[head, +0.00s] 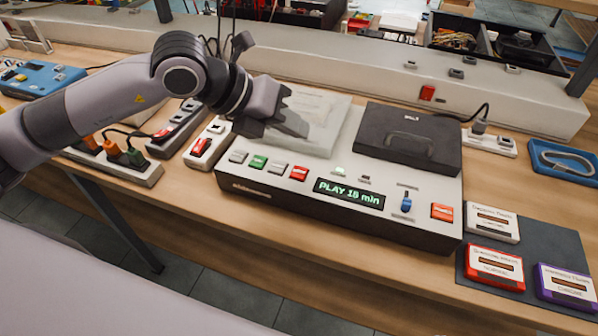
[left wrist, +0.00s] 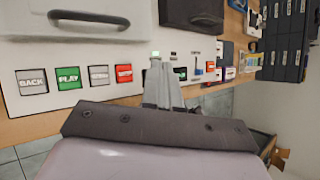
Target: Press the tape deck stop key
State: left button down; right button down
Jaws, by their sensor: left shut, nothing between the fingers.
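The tape deck (head: 330,215) is a white unit on the wooden bench. Its display (head: 349,193) reads "PLAY 18 min". On its front left are a grey key (head: 238,157), a green key (head: 258,162), a second grey key (head: 278,167) and a red key (head: 299,173). In the left wrist view the first grey key (left wrist: 32,80) reads BACK and the green key (left wrist: 68,78) reads PLAY. The labels on the second grey key (left wrist: 99,75) and red key (left wrist: 124,73) are too blurred to read surely. My left gripper (head: 303,131) is shut and empty, above the deck behind the keys.
A dark lid with a handle (head: 408,138) covers the deck's right side. A blue slider (head: 406,202) and an orange key (head: 442,211) are at front right. Cassettes lie on a dark mat (head: 545,243). A power strip with a red switch (head: 200,147) stands left of the deck.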

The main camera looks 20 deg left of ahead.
pick_arm(q)
jog(key=b, duration=0.3)
send_over(294, 173)
notch_tip(294, 173, down, 6)
jog(key=shift+r, duration=0.2)
jog(key=shift+f+b, duration=0.55)
dwell(1.1)
jog(key=shift+f+b, duration=0.45)
jog(key=shift+b, duration=0.25)
jog(key=shift+f+b, duration=0.4)
jog(key=shift+b, duration=0.1)
dwell(0.5)
dwell(0.3)
jog(key=shift+r+p, duration=0.35)
jog(key=shift+r, duration=0.45)
